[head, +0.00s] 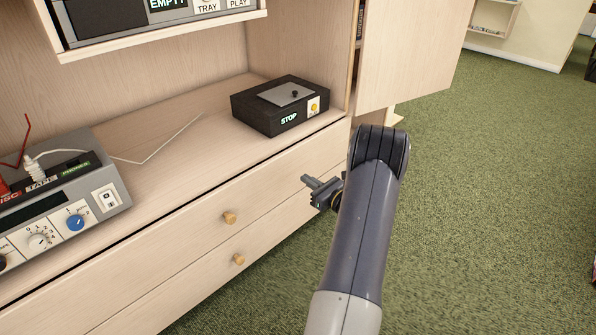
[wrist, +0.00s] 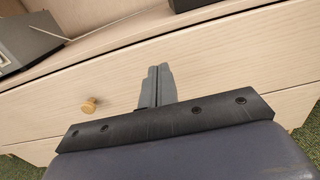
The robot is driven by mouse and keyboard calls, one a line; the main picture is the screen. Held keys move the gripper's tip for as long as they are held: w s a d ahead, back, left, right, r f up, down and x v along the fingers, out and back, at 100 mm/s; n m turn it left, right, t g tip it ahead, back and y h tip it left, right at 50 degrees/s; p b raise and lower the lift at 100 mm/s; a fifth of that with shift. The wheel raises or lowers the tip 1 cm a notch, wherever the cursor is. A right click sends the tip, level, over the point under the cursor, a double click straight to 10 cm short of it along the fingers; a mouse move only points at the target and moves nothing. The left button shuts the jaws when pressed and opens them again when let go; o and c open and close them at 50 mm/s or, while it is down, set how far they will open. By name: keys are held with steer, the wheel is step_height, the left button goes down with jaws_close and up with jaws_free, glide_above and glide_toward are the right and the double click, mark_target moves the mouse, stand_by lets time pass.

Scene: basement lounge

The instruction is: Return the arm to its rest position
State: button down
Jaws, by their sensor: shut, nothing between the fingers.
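My arm rises from the bottom of the head view, bends at the elbow and hangs in front of the wooden cabinet's drawers. My gripper (head: 309,181) is at the drawer fronts, just below the black box with the STOP label (head: 281,105). In the wrist view my gripper (wrist: 158,70) shows its two grey fingers pressed together with nothing between them. Behind them is a pale wooden drawer front (wrist: 215,85). I cannot tell whether the fingertips touch it.
The cabinet top (head: 185,100) holds a grey device (head: 115,190) with knobs and cables at left. Round knobs (head: 229,217) stick out from the drawers. An upper shelf unit (head: 160,45) overhangs the back. An open cabinet door (head: 405,50) stands at right. Green carpet (head: 480,200) is clear at right.

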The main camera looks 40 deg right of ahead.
mark_target(276, 160)
steer(key=shift+s, duration=0.8)
steer(key=shift+w, duration=0.15)
steer(key=w, duration=0.4)
steer(key=w+b, duration=0.1)
steer(key=w, duration=0.4)
steer(key=w+a+b, duration=0.1)
steer(key=w, duration=0.3)
steer(key=shift+w, duration=0.15)
steer(key=shift+a, duration=0.1)
